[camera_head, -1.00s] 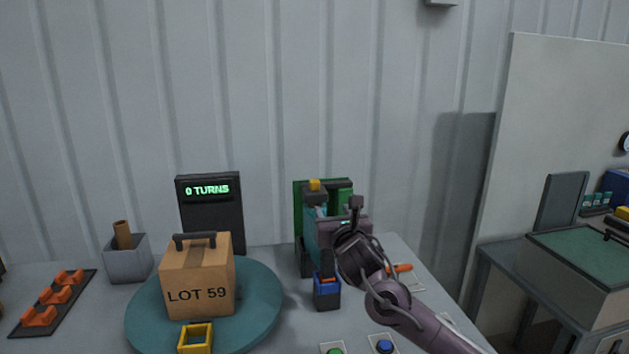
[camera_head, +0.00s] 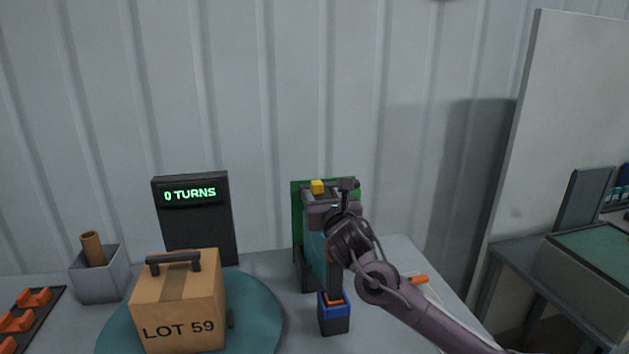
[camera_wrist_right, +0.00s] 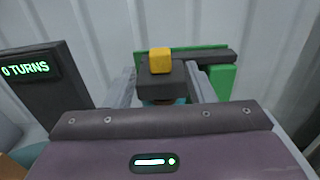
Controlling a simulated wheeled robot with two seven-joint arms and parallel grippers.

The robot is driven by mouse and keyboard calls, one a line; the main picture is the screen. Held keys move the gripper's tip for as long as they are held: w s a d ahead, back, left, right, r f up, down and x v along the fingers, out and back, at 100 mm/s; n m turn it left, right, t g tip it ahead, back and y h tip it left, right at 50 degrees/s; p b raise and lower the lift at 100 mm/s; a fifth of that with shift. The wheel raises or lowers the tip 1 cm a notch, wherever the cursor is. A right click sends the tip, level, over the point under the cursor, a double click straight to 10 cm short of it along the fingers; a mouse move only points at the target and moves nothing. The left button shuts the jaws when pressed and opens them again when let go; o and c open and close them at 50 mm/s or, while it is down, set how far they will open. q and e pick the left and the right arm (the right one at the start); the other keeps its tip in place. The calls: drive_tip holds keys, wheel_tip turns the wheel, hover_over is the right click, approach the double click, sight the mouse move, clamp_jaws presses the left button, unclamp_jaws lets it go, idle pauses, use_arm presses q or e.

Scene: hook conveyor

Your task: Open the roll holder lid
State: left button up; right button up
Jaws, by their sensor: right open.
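The roll holder, with a green back plate (camera_head: 297,215), stands at the back of the table, with a teal body (camera_head: 316,252) partly hidden by my right arm. A yellow tab (camera_head: 317,187) sits on top of it; the tab also shows in the right wrist view (camera_wrist_right: 160,60), on a dark block (camera_wrist_right: 161,77). My right gripper (camera_wrist_right: 161,88) is open, its fingers on either side of the dark block. Contact cannot be told. In the head view the right gripper (camera_head: 320,197) is at the holder's top. My left gripper is not in view.
A cardboard box marked LOT 59 (camera_head: 180,305) stands on a teal turntable (camera_head: 262,318) at the left. A dark display (camera_head: 190,220) reads 0 TURNS. A blue and dark block (camera_head: 334,318) stands before the holder. The corrugated wall (camera_head: 270,90) is close behind.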

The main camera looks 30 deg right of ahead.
sight(318, 185)
drive_tip(key=shift+w+d+r, duration=0.1)
drive_tip(key=shift+w+r, duration=0.1)
drive_tip(key=shift+w, duration=0.15)
drive_tip(key=p+x, duration=0.2)
drive_tip(key=x, duration=0.3)
drive_tip(key=shift+w, duration=0.35)
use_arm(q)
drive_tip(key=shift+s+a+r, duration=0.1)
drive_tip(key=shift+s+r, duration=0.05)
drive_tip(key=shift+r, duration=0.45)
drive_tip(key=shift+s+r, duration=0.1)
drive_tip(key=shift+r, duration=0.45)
use_arm(e)
drive_tip(key=shift+w+d+f, duration=0.1)
drive_tip(key=shift+w, duration=0.25)
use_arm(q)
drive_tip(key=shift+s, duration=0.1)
use_arm(e)
clamp_jaws()
